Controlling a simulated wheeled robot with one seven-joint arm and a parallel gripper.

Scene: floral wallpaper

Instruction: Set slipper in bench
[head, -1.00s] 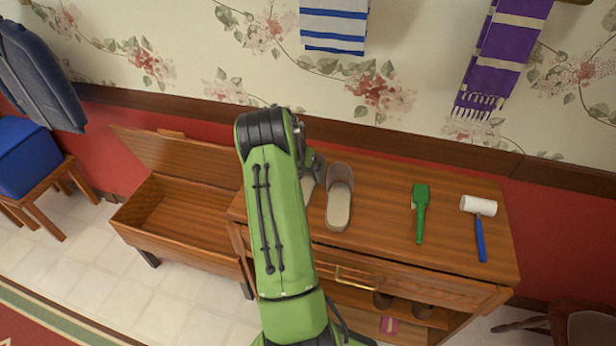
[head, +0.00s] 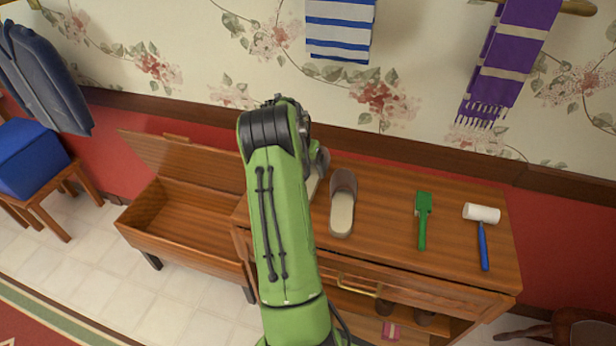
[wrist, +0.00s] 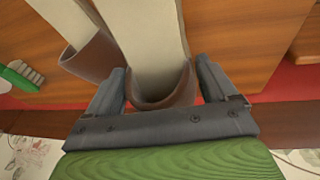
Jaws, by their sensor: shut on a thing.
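My gripper (wrist: 160,88) is shut on one slipper (wrist: 148,45), its fingers on either side of the brown toe. In the head view my green arm hides most of the gripper and this slipper; only a pale sliver shows. Whether it is clear of the cabinet top, I cannot tell. A second slipper (head: 342,205), brown with a pale sole, lies on the cabinet top just right of the gripper. It also shows left of the held slipper in the wrist view (wrist: 92,55). The wooden bench (head: 178,258) stands left of the cabinet, lid raised, its visible interior empty.
The wooden cabinet (head: 385,225) also carries a green brush (head: 423,218) and a white-headed mallet (head: 482,225) to the right. A blue box (head: 28,160) sits on a stool at far left. Striped towels hang on the wall behind.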

